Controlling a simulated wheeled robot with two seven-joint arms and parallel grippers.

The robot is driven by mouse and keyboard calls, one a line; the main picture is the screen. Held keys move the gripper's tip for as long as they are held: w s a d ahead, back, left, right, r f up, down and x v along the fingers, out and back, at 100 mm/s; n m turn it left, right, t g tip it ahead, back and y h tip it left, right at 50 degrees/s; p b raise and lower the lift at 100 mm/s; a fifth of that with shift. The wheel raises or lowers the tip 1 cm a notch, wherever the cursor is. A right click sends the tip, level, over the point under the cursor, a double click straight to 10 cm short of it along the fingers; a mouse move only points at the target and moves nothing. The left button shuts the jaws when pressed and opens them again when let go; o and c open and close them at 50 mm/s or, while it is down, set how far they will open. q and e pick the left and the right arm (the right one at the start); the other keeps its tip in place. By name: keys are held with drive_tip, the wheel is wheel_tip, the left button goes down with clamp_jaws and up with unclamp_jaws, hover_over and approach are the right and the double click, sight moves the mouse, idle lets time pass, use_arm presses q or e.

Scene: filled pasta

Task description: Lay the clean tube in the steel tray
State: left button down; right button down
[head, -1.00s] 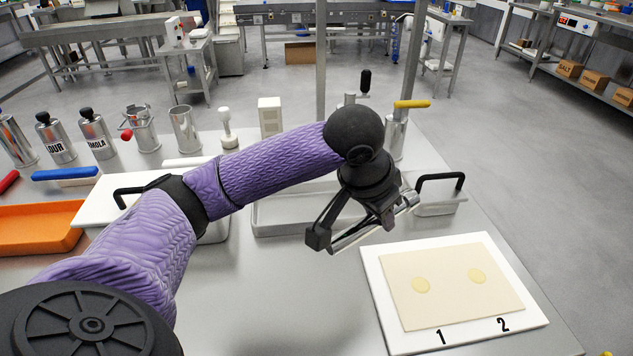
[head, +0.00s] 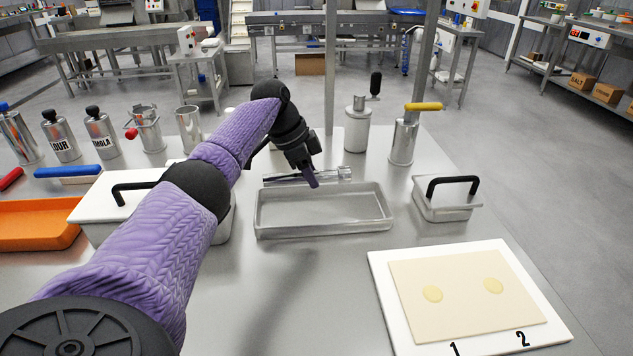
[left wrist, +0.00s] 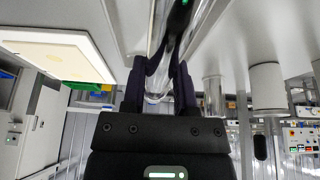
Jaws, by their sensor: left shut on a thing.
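My left gripper (head: 311,181) is shut on the clear, shiny tube (head: 339,174). It holds the tube lying roughly level above the far edge of the steel tray (head: 325,231). The tray is shallow, rectangular and empty, in the middle of the table. In the left wrist view the tube (left wrist: 157,84) runs between the two dark fingers (left wrist: 161,85), its near end sticking out between them. The gripper hides part of the tube in the head view, and I cannot tell the exact gap between tube and tray. My right gripper does not show.
A white board (head: 385,298) with a dough sheet (head: 455,315) lies front right. A lidded steel tub (head: 445,208) stands right of the tray, a white-lidded container (head: 95,207) left. A steel canister (head: 357,130) and a yellow-handled cylinder (head: 403,142) stand behind. Bare table lies in front of the tray.

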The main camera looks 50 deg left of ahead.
sight(305, 183)
use_arm(q)
wheel_tip(305, 183, down, 5)
drive_tip(key=shift+b, duration=0.85)
drive_tip(key=shift+f, duration=0.35)
drive_tip(key=shift+r, duration=0.2)
drive_tip(key=shift+f, duration=0.65)
drive_tip(key=shift+c, duration=2)
unclamp_jaws()
